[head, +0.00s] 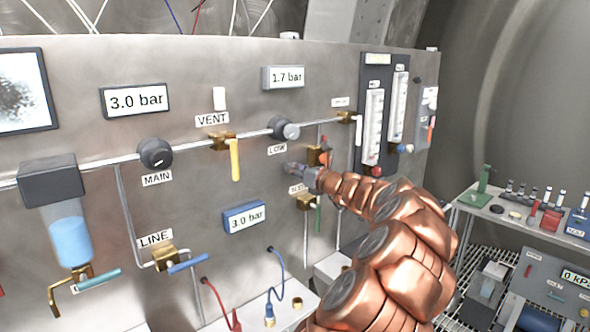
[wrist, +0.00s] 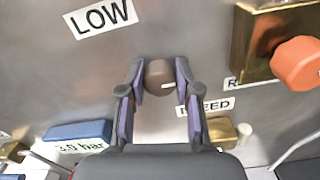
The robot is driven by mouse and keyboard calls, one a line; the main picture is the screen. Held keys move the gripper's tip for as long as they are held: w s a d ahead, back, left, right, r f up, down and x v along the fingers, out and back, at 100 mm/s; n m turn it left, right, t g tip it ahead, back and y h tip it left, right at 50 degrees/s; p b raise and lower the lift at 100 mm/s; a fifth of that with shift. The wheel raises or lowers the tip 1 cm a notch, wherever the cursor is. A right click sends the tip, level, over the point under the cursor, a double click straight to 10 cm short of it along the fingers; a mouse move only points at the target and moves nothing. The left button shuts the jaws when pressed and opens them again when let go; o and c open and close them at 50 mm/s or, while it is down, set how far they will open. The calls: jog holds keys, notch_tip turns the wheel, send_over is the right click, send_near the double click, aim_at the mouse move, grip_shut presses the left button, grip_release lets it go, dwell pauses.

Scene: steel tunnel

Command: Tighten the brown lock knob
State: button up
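The brown lock knob (wrist: 159,76) is a small round knob with a pale mark on its face, on the steel panel below the LOW label. In the wrist view it sits between the two fingertips of my gripper (wrist: 160,78), with a finger pad against each side. In the head view my gripper (head: 298,169) reaches the panel below the LOW regulator, and it hides the knob there. The BLEED label (wrist: 207,107) is partly covered by the right finger.
A brass block with an orange knob (wrist: 297,63) stands close to the right of my gripper. The LOW regulator knob (head: 284,129) is above it. A brass valve with a green handle (head: 309,203) is below. A blue-framed 3.0 bar display (head: 245,217) is lower left.

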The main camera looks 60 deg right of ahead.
grip_shut()
jog(key=shift+n+b, duration=0.4)
jog(key=shift+n, duration=0.1)
jog(key=n+b, duration=0.2)
jog(key=n, duration=0.1)
jog(key=shift+a+f, duration=0.1)
jog(key=n+b, duration=0.3)
jog(key=shift+n, duration=0.3)
jog(key=n+b, duration=0.6)
jog(key=shift+f, duration=0.2)
jog(key=n+b, duration=0.4)
jog(key=shift+a+r, duration=0.1)
jog(key=shift+n, duration=0.3)
